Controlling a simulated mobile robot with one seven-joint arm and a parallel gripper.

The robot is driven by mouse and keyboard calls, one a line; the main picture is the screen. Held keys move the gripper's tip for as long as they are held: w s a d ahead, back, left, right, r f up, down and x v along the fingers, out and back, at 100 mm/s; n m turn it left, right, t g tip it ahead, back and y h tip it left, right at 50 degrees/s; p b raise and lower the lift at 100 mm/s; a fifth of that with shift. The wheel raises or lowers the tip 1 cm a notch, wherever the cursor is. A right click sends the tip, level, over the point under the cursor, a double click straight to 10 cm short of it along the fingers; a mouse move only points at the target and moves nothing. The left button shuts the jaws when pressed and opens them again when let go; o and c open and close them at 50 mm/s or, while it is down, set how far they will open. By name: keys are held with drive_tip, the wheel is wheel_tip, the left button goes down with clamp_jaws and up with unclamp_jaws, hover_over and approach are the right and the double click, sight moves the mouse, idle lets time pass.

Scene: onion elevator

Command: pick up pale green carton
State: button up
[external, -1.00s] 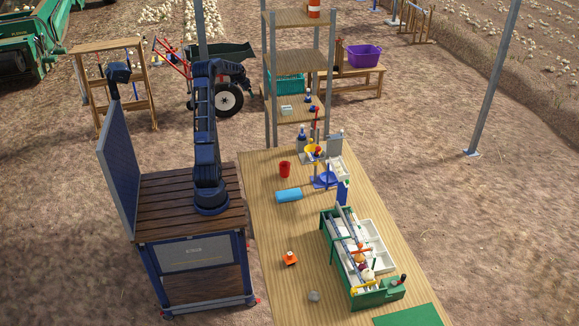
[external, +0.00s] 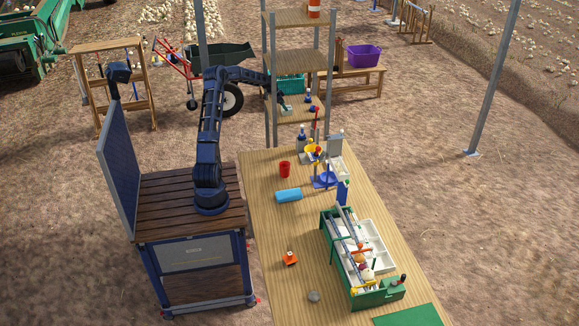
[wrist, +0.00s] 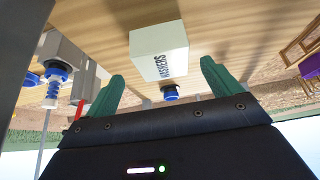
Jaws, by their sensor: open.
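The pale green carton (wrist: 158,52) is a small box with dark lettering, standing on a wooden shelf board (wrist: 110,15) in the wrist view. My gripper (wrist: 163,72) is open and empty, with its green fingers spread to either side of the carton's near end. The carton lies just ahead of the fingertips, roughly centred in the gap, and I see no contact.
A blue-capped item (wrist: 171,93) is close to the carton.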

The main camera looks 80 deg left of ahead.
drive_tip(key=shift+a+x, duration=0.2)
drive_tip(key=shift+x, duration=2.45)
drive_tip(key=shift+s, duration=0.1)
drive_tip(key=shift+c, duration=0.4)
drive_tip(key=c, duration=1)
